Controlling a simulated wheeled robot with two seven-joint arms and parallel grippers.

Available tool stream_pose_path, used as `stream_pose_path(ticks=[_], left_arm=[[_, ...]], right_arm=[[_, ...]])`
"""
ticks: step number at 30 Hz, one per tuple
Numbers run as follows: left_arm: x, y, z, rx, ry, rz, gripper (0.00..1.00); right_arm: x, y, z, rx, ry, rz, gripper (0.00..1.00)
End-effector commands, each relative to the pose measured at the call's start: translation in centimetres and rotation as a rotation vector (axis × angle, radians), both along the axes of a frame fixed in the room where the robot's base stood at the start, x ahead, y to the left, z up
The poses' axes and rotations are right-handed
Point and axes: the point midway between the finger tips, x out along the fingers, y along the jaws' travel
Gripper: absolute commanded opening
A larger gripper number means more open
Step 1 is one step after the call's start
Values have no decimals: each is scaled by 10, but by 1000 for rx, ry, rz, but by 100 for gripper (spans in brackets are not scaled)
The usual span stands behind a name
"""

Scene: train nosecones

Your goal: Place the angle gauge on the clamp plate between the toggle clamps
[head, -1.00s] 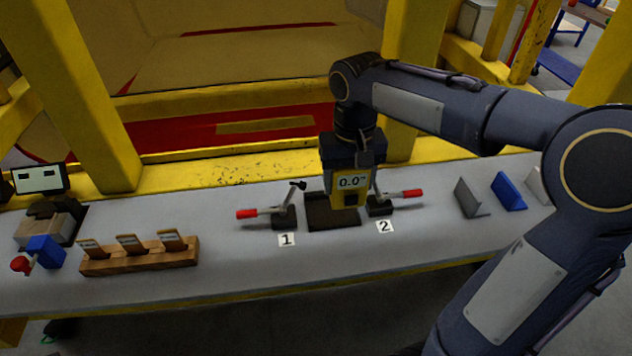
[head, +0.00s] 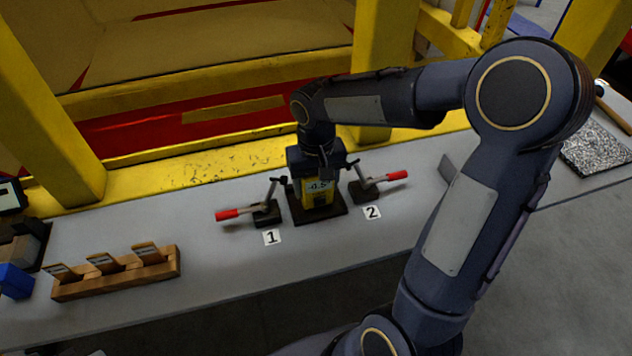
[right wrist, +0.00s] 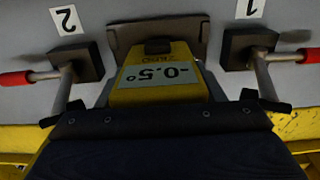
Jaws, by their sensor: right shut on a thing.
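The yellow angle gauge (head: 319,194) is upright over the dark clamp plate (head: 335,212), between toggle clamp 1 (head: 267,214) and toggle clamp 2 (head: 363,191). Its display reads -0.5°. My right gripper (head: 317,176) is shut on the gauge from above. In the right wrist view the gauge (right wrist: 160,94) lies between both clamps, with the plate (right wrist: 124,36) beyond it. I cannot tell for sure whether its base touches the plate. The clamps have red-tipped handles swung outward. My left gripper is not in view.
A wooden rack (head: 120,276) with several tagged pieces stands at the left of the grey bench. A blue object (head: 15,282) is at the far left. A grey angled piece (head: 447,168) is partly hidden behind my right arm. The yellow frame (head: 215,165) borders the bench's back.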

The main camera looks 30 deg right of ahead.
Motion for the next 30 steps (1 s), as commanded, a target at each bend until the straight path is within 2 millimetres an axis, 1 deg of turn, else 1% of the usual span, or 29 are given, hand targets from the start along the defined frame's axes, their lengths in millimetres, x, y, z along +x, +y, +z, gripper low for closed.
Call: stream_pose_path(ticks=[7,11,12,14,23,24,26,29,30], left_arm=[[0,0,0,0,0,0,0],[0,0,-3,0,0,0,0],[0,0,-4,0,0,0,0],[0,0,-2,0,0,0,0],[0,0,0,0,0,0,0],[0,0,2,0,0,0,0],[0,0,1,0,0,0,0],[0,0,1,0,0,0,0],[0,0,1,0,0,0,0]], right_arm=[[0,0,-2,0,-1,0,32],[0,0,-6,0,-1,0,32],[0,0,-6,0,0,0,63],[0,0,-5,0,0,0,71],[0,0,-3,0,0,0,71],[0,0,1,0,-1,0,71],[1,0,5,0,-4,0,71],[1,0,21,0,-5,0,71],[1,0,29,0,-7,1,71]])
